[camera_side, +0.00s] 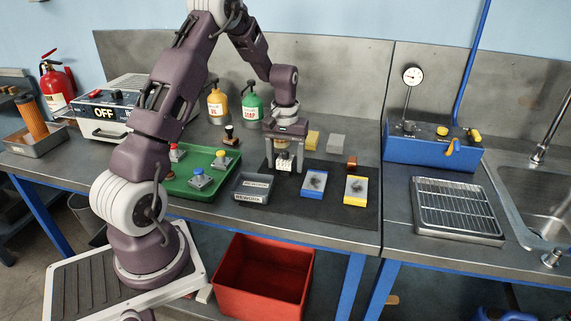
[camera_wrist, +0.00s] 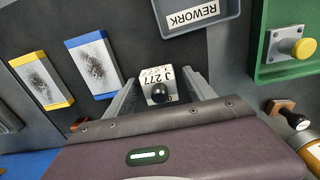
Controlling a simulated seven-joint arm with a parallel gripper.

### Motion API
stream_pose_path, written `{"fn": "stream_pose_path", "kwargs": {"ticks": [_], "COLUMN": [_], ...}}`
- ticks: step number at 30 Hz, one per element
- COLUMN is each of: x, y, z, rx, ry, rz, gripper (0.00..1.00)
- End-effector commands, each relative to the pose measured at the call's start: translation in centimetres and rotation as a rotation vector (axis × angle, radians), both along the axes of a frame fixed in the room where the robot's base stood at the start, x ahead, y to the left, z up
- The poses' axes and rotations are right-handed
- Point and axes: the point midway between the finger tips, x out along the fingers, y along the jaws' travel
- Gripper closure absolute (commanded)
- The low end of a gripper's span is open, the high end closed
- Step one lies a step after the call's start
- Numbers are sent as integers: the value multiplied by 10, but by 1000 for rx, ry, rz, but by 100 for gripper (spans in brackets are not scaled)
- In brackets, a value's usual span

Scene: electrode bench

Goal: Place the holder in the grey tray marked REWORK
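The holder (camera_side: 284,161) stands on the dark mat below my gripper. In the wrist view the holder (camera_wrist: 157,84) shows a white face marked J 277 and a black knob. My gripper (camera_side: 284,168) points down with one finger on each side of the holder. In the wrist view the fingers of my gripper (camera_wrist: 162,84) are apart, with gaps between them and the holder. The grey tray marked REWORK (camera_side: 267,195) lies left of the holder in the side view. Part of the tray (camera_wrist: 196,32) shows at the top of the wrist view; no object shows inside it.
A blue-edged pad (camera_side: 314,185) and a yellow-edged pad (camera_side: 356,190) lie right of the holder. A green tray with buttons (camera_side: 188,190) is left of the grey tray. A yellow block (camera_side: 312,139), a grey block (camera_side: 336,143) and a stamp (camera_side: 229,134) stand behind.

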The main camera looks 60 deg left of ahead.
Motion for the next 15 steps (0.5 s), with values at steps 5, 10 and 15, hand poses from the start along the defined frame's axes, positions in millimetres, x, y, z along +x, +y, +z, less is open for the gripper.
{"fn": "stream_pose_path", "kwargs": {"ticks": [5, 10, 15], "x": [0, 0, 0], "y": [0, 0, 0], "z": [0, 0, 1], "rx": [0, 0, 1], "ry": [0, 0, -1], "rz": [-1, -1, -1], "gripper": [74, 100, 100]}}
